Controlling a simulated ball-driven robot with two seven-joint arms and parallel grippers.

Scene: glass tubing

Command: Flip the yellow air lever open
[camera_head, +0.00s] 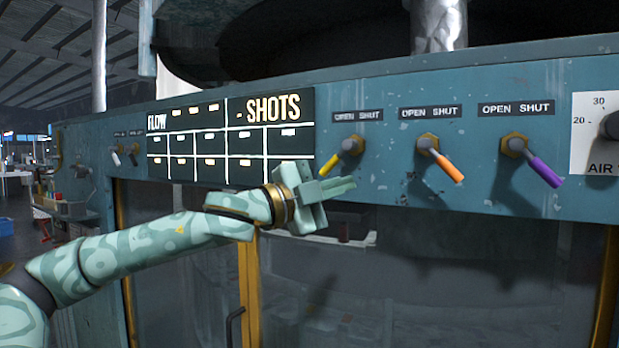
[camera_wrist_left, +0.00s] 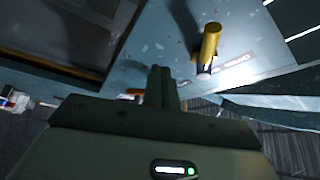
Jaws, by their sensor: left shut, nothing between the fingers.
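The yellow air lever (camera_head: 332,165) is on the teal panel, under an "OPEN SHUT" label (camera_head: 358,115). It slants down and to the left from its brass pivot (camera_head: 353,146), toward the OPEN side. My left gripper (camera_head: 352,185) is shut and empty, just below the lever, its fingers pointing right. In the left wrist view the yellow lever (camera_wrist_left: 210,45) is to the right of my shut fingertips (camera_wrist_left: 161,72), with a visible gap. My right gripper is not in view.
An orange lever (camera_head: 446,167) and a purple lever (camera_head: 545,173) stand to the right, both slanting down and right. A dial marked "AIR" (camera_head: 597,135) is at the far right. A "FLOW/SHOTS" board (camera_head: 230,140) is behind my left wrist. Dark glass doors are below.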

